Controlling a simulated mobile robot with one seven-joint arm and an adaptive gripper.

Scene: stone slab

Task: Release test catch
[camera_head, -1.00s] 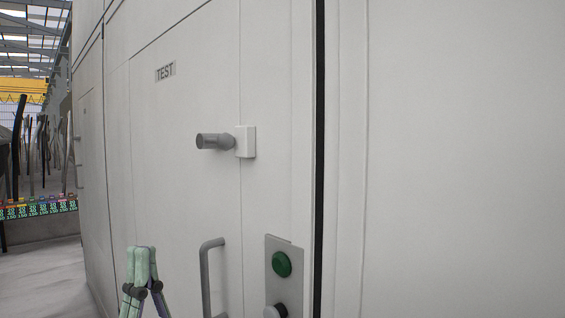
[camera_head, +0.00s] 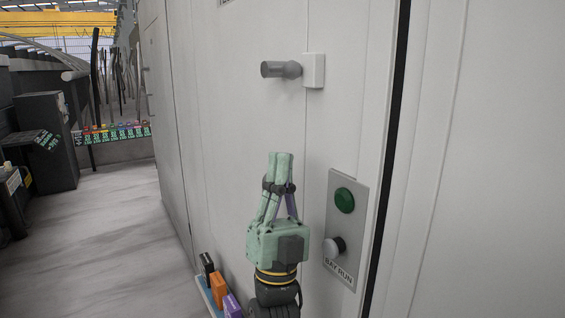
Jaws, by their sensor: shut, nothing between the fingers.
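The catch (camera_head: 281,69) is a grey cylinder sticking out to the left from a white block (camera_head: 314,71) on the white door, near the top of the head view. Above it, only the bottom edge of the TEST label (camera_head: 224,2) shows. My gripper (camera_head: 280,156), pale green, points up in the middle of the view, below the catch and apart from it in the picture. Its fingers are together with nothing between them. The door's bar handle is not visible; my gripper covers that area.
Black, orange and purple blocks (camera_head: 219,291) stand low at left. Open floor (camera_head: 115,240) lies left, beside a dark cabinet (camera_head: 47,140).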

